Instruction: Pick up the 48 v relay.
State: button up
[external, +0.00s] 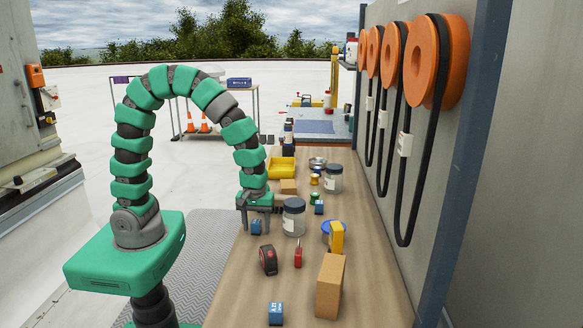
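Several small blue blocks that look like relays are on the wooden bench. One blue block (256,227) is under my gripper, one (276,313) is at the near edge, and one (319,207) is farther back to the right. Their markings are too small to read, so I cannot tell which is the 48 V relay. My gripper (256,222) points down at the bench's left side. Its fingers are apart, and the first blue block shows between them in the picture. I cannot tell whether they touch it.
A grey-lidded jar (294,217) stands just right of my gripper. A tape measure (268,260), a red tool (298,254), a cardboard box (330,286) and a yellow box (337,238) lie nearer. A yellow bin (281,167) stands behind. The near left bench surface is clear.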

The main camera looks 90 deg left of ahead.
jog(key=c, duration=1)
jog(key=shift+r, duration=0.15)
